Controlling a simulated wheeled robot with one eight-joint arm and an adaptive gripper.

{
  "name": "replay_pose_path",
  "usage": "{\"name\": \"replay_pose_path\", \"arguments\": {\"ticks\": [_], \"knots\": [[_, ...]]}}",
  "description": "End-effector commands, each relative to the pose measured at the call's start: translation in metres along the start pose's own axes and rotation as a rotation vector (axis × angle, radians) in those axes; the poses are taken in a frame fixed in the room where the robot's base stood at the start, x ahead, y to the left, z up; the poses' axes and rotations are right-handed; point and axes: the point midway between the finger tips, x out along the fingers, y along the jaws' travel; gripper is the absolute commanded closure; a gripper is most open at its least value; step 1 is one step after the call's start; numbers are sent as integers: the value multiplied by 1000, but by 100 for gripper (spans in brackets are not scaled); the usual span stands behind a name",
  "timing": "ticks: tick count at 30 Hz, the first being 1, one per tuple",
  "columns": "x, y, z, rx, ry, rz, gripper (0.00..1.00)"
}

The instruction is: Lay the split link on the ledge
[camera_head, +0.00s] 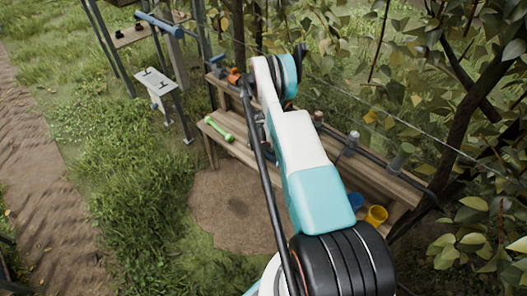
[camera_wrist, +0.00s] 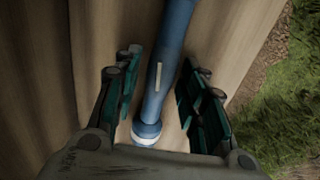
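In the wrist view my gripper (camera_wrist: 160,66) is open, its two dark green fingers spread on either side of a blue rod-like thing (camera_wrist: 172,55) with a pale end cap. Gaps show between the rod and both fingers. The rod lies over pale wooden planks (camera_wrist: 95,35). I cannot make out a split link in either view. In the head view a narrow raised wooden ledge (camera_head: 408,186) runs along the back of a wooden bench (camera_head: 240,152). My arm hides the middle of both, and my gripper is mostly hidden behind it.
A green tool (camera_head: 217,129) lies at the bench's left end. An orange thing (camera_head: 234,75) is on the ledge's far end. Blue (camera_head: 355,201) and yellow (camera_head: 376,215) cups stand at the right. A small grey stand (camera_head: 156,82) is at left. Wires and foliage crowd the back.

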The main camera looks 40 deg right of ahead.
Motion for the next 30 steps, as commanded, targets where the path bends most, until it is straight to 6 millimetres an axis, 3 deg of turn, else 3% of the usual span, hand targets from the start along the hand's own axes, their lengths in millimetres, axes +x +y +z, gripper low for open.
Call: {"name": "replay_pose_path", "arguments": {"ticks": [8, 11, 24, 30], "knots": [[-2, 0, 0, 0, 0, 0, 61], [-12, 1, 0, 0, 0, 0, 61], [-98, 1, 0, -1, 0, 0, 61], [-118, 0, 0, 0, 0, 0, 61]]}}
